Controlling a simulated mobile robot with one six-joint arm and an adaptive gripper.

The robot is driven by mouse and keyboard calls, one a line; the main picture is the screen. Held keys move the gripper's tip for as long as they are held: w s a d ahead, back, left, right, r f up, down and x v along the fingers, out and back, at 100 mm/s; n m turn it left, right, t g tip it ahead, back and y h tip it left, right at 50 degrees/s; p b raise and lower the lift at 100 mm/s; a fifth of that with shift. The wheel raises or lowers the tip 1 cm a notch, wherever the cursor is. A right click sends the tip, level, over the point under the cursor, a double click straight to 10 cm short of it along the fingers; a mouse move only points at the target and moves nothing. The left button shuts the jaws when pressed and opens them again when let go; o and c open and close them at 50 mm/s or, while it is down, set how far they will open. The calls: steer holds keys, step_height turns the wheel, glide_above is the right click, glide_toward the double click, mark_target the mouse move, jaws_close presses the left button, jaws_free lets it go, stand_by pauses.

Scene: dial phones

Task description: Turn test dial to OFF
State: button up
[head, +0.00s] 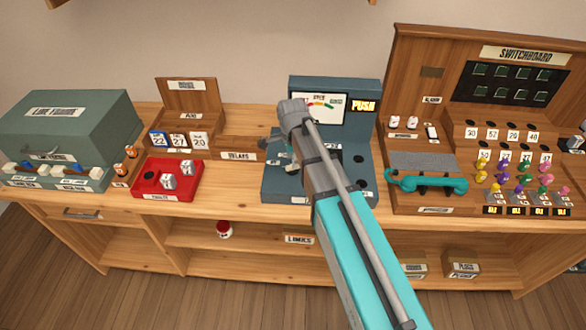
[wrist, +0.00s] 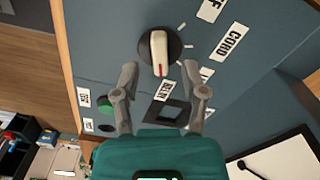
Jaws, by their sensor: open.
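The test dial (wrist: 159,52) shows in the wrist view as a dark round knob with a white bar, on a blue-grey panel (wrist: 110,35). The bar stands nearly upright in that picture, its lower end toward my gripper. Labels sit around it: CORD (wrist: 232,42), one cut off at the top edge (wrist: 210,9), and one below the dial (wrist: 165,90). My gripper (wrist: 160,75) is open, one finger to each side of the bar's lower end; whether they touch it I cannot tell. In the head view my arm hides the dial on the blue-grey tester (head: 355,128).
The wooden switchboard (head: 420,75) with a teal handset (head: 427,182) stands to the right. A red tray (head: 150,190), a calendar stand (head: 187,100) and a green-grey case (head: 75,115) are to the left. A square recess (wrist: 172,110) lies between my fingers.

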steer(key=shift+f+b, duration=0.8)
steer(key=shift+f, duration=0.35)
jaws_close()
steer(key=shift+d, duration=0.2)
steer(key=shift+a, duration=0.15)
